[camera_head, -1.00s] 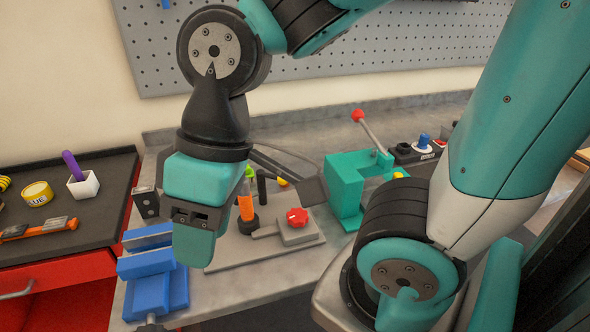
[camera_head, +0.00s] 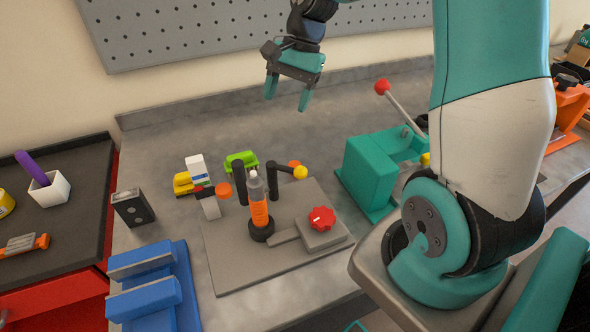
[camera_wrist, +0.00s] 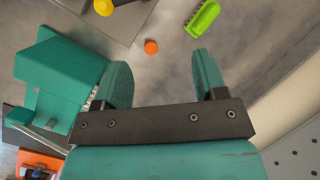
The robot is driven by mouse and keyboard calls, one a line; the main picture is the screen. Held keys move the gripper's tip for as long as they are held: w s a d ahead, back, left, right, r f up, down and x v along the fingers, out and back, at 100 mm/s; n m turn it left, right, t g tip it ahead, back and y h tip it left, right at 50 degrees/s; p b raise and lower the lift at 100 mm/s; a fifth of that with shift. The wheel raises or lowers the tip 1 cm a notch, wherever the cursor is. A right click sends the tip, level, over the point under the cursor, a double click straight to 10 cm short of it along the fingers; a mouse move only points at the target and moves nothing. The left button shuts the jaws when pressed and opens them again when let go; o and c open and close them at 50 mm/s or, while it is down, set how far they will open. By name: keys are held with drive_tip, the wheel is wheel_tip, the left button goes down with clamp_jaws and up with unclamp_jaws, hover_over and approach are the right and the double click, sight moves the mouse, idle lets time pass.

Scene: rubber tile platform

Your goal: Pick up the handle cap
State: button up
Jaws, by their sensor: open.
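A small orange round piece, which looks like the handle cap (camera_head: 294,163), lies on the grey bench behind the yellow ball, which partly hides it. In the wrist view the orange cap (camera_wrist: 151,47) lies alone on the bench, seen between and beyond the fingertips. My gripper (camera_head: 288,95) is raised above the back of the bench, pointing down, open and empty. Its two teal fingers (camera_wrist: 160,66) are spread apart in the wrist view and touch nothing.
A fixture plate (camera_head: 230,268) holds an orange bottle (camera_head: 259,210), dark posts, a yellow ball (camera_head: 300,172) and a red knob (camera_head: 321,218). A green press (camera_head: 370,172) stands right, a lime-green block (camera_head: 241,160) left of the cap. The back bench is clear.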

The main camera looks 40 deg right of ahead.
drive_tip(key=w+d+f+m, duration=0.2)
drive_tip(key=d+f+m, duration=0.4)
drive_tip(key=d, duration=0.4)
approach(295, 164)
drive_tip(key=f, duration=0.1)
drive_tip(key=f+p, duration=0.1)
drive_tip(key=shift+s+a+f+m, duration=0.2)
drive_tip(key=shift+a+f+m, duration=0.1)
drive_tip(key=shift+a+f, duration=0.1)
drive_tip(key=p+x, duration=0.1)
drive_tip(key=x, duration=0.5)
drive_tip(key=shift+w+a+f+p, duration=0.15)
drive_tip(key=shift+a+p, duration=0.05)
drive_tip(key=shift+p, duration=0.15)
drive_tip(key=shift+c, duration=0.2)
drive_tip(key=c, duration=1)
